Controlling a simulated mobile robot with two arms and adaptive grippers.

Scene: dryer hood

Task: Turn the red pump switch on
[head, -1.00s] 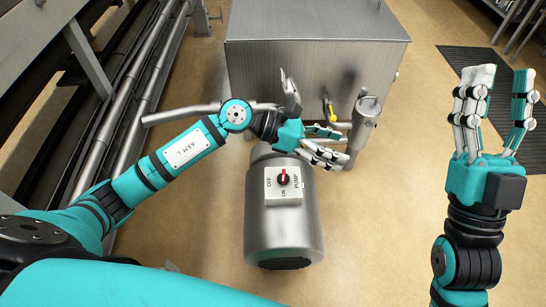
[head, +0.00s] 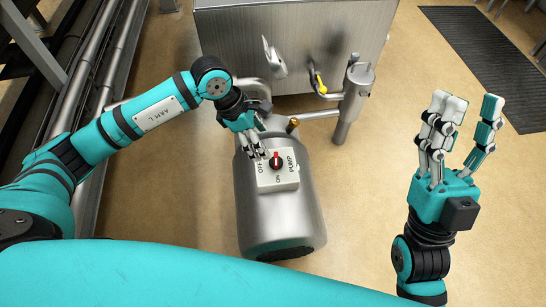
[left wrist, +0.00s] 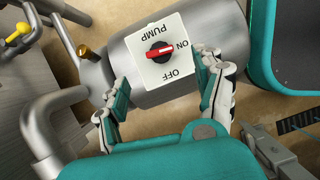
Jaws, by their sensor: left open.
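The red pump switch (head: 275,158) is a red and black knob on a white box marked OFF, ON and PUMP (head: 277,182). The box sits on a steel cylindrical pump (head: 275,220). My left gripper (head: 257,149) is open just beside the knob, at the upper left of the box. In the left wrist view the knob (left wrist: 160,52) lies just beyond the open fingers (left wrist: 165,88), and I see no contact. Its bar lies crosswise there; which label it points to is hard to tell. My right gripper (head: 465,122) is open and empty, well to the right.
A steel cabinet (head: 295,55) stands behind the pump. A pipe fitting (head: 354,95) and a yellow-handled valve (head: 320,84) are right of the pump's far end. Long rails (head: 95,90) run at left. Floor between pump and right arm is clear.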

